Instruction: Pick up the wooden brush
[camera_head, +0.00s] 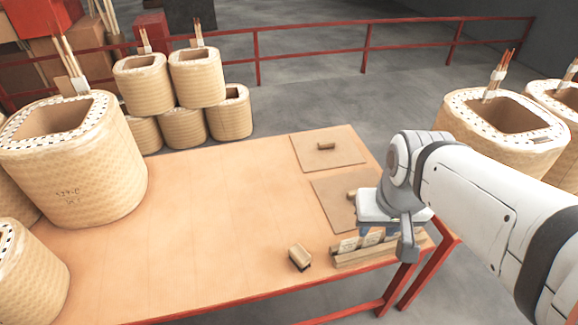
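A small wooden block with a dark underside (301,257), which looks like the wooden brush, lies near the front edge of the table (200,230). My gripper (377,233) points down at the right end of the table, to the right of the brush and apart from it. Its blue fingertips are small and partly hidden by my wrist, so I cannot tell how far apart they are. They are above or just behind a long wooden holder (362,257) in this view. Nothing touches the brush.
Two flat square boards with small wooden handles, a far one (345,155) and a nearer one (325,190), lie on the table's right side. A large coil (72,160) stands at the left. More coils and a red railing (310,27) are beyond. The table's middle is clear.

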